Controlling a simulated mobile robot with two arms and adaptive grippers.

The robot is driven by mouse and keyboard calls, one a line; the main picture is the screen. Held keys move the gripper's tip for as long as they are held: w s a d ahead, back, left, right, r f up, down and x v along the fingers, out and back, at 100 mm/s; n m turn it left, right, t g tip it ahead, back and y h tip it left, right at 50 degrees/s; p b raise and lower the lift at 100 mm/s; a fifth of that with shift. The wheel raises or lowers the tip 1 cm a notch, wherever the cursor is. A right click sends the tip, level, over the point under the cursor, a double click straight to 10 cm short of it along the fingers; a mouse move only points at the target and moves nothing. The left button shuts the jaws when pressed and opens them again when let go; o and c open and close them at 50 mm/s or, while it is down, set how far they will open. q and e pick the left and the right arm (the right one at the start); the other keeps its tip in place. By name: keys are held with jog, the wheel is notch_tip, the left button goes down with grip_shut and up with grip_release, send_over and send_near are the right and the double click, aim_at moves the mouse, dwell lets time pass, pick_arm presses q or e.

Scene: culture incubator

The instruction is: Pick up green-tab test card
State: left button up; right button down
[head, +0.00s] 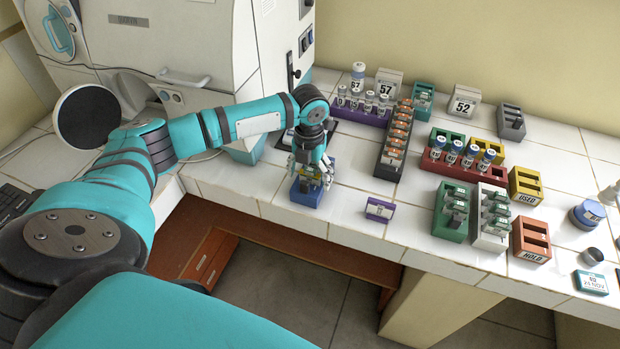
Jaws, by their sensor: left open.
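My left gripper (312,180) points down over a small blue holder (306,197) near the counter's front edge. The gripper is open, with its fingers around the top of the holder. Small yellow and greenish bits show between the fingers, but I cannot tell whether they belong to a card. A green rack (449,234) and a white rack (489,241) stand to the right, each holding several small upright grey-green cards. I cannot clearly tell which card has the green tab. My right gripper is not in view.
An orange "HOLD" rack (530,240) and a yellow "USED" rack (525,186) stand at the right. A dark rack of orange-topped items (388,170) and a purple label block (380,210) are nearer. The incubator (190,45) stands behind my arm.

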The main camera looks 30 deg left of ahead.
pick_arm(q)
jog(key=shift+c, duration=0.4)
jog(key=c, duration=1)
jog(key=shift+o, duration=0.2)
jog(key=shift+r, duration=0.15)
